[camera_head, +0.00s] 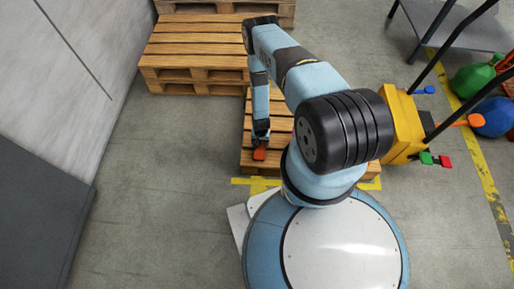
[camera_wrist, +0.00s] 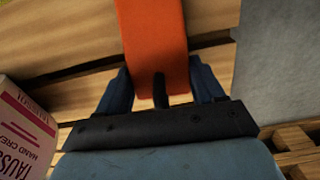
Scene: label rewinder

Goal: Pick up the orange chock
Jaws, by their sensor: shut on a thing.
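The orange chock (camera_head: 260,154) shows as a small orange block at the near end of a wooden pallet in the head view. It also fills the upper middle of the wrist view (camera_wrist: 153,40), where its top is cut off by the frame. My gripper (camera_head: 261,141) points down over the pallet. In the wrist view its blue fingers (camera_wrist: 160,88) lie on both sides of the chock, shut on it. The fingertips are partly hidden behind the chock and the gripper's dark body. I cannot tell whether the chock touches the pallet.
Pallet boards (camera_wrist: 60,45) lie under the gripper. A white and pink hand cream box (camera_wrist: 22,135) is close by at left. Stacked pallets (camera_head: 195,50) stand behind. A yellow machine part (camera_head: 402,125) is at right. Bare floor (camera_head: 165,200) is free at left.

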